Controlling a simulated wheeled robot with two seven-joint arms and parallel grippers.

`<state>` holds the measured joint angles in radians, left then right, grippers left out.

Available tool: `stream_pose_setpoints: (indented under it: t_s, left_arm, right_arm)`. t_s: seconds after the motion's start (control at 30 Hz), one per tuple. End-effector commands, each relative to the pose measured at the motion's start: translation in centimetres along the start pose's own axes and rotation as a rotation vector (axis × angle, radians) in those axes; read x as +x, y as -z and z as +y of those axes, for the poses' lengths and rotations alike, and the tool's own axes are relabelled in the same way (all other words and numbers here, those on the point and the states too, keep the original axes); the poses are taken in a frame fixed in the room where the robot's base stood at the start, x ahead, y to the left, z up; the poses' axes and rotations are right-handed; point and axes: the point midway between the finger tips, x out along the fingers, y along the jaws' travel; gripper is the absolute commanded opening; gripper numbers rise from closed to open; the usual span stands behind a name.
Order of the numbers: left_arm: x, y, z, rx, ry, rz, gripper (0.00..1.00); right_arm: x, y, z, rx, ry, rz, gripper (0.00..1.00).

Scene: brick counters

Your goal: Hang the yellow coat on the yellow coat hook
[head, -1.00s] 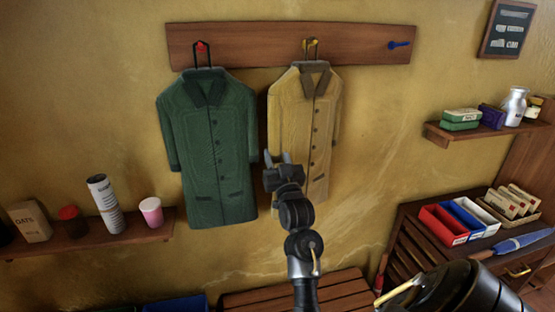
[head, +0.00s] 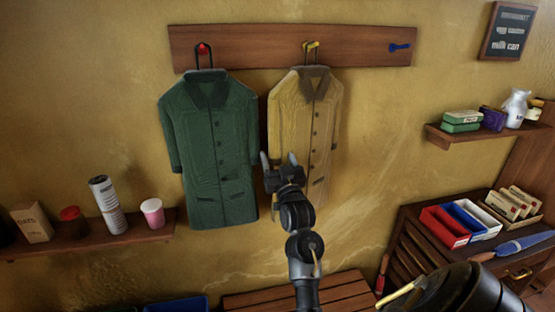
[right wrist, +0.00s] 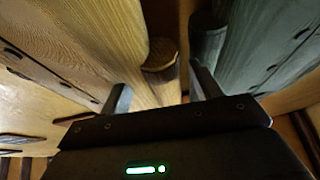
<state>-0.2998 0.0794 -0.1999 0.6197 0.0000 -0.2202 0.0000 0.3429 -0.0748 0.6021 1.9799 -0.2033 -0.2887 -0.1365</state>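The yellow coat (head: 304,115) hangs upright against the wall, its dark hanger loop at the yellow coat hook (head: 312,44) on the wooden board. My right gripper (head: 279,158) is in front of the gap between the yellow coat and the green coat (head: 212,150), over the yellow coat's lower left side. Its fingers are apart. In the right wrist view, the yellow coat's sleeve (right wrist: 160,60) shows between the open fingers (right wrist: 162,92), with no finger clearly pressing it. The green sleeve is close to the right finger.
The green coat hangs from the red hook (head: 203,48); the blue hook (head: 400,47) is bare. A shelf (head: 100,242) with a cup and cans is at left. A small shelf (head: 470,137) and a cabinet with coloured trays (head: 445,228) are at right.

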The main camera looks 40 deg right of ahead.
Motion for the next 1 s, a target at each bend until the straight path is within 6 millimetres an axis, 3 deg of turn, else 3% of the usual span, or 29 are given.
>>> stream_pose_setpoints:
  t_s: [0.33,0.8,1.0]
  left_arm:
    - [0.4,0.0,0.0,0.000,0.000,0.000,0.36]
    - [3.5,-0.3,0.0,0.000,0.000,0.000,0.36]
    - [3.9,-0.3,0.0,0.000,0.000,0.000,0.36]
  right_arm:
    - [-0.8,-0.4,0.0,0.002,-0.001,-0.006,0.63]
    - [-9.2,-0.4,0.0,0.001,-0.001,-0.004,0.63]
    - [-10.7,-0.1,0.0,0.000,0.000,-0.002,0.63]
